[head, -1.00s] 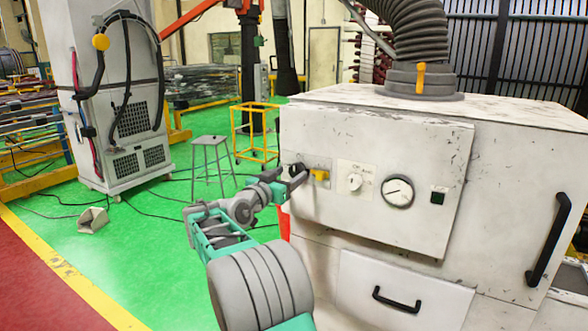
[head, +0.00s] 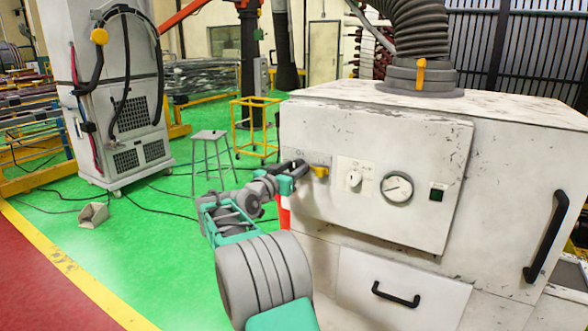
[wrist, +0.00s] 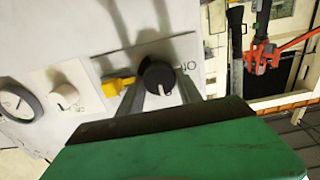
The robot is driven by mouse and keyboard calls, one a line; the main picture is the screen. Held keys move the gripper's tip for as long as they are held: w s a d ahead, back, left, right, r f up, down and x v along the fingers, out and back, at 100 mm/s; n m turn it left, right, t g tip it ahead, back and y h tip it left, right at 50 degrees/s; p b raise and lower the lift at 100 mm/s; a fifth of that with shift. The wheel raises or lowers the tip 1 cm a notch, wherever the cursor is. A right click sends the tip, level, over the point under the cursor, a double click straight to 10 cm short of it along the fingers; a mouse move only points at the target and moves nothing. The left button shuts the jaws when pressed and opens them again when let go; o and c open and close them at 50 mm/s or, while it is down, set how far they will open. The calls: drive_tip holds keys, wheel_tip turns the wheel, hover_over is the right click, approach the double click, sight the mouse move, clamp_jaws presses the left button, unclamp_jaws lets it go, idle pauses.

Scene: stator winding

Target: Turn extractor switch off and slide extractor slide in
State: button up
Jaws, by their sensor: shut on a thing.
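The extractor switch is a black round knob (wrist: 160,78) with a light pointer mark, on a plate marked with O and I. My gripper (wrist: 160,90) is shut on this knob, one grey finger on each side of it. In the head view my gripper (head: 297,168) is at the left end of the white cabinet's front panel and largely hides the knob. A yellow handle (head: 421,74) stands upright on the grey collar of the duct, on top of the cabinet; it looks like the extractor slide.
A yellow block (wrist: 117,85) sits on the panel close beside my gripper. Further along are a white knob (head: 354,179) and a round gauge (head: 397,190). The cabinet top (head: 330,95) is clear left of the duct. A grey stool (head: 210,150) stands behind my arm.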

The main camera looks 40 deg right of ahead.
drive_tip(key=c, duration=0.4)
drive_tip(key=shift+n, duration=0.3)
drive_tip(key=n, duration=0.3)
drive_tip(key=shift+w, duration=0.1)
drive_tip(key=n+p, duration=0.1)
drive_tip(key=n, duration=0.3)
drive_tip(key=shift+w+a+n+p, duration=0.1)
drive_tip(key=shift+n+p, duration=0.2)
drive_tip(key=shift+n, duration=0.1)
drive_tip(key=n+p, duration=0.3)
drive_tip(key=n, duration=0.2)
drive_tip(key=shift+w+f+n+p, duration=0.15)
drive_tip(key=shift+n+p, duration=1)
drive_tip(key=shift+n, duration=1.05)
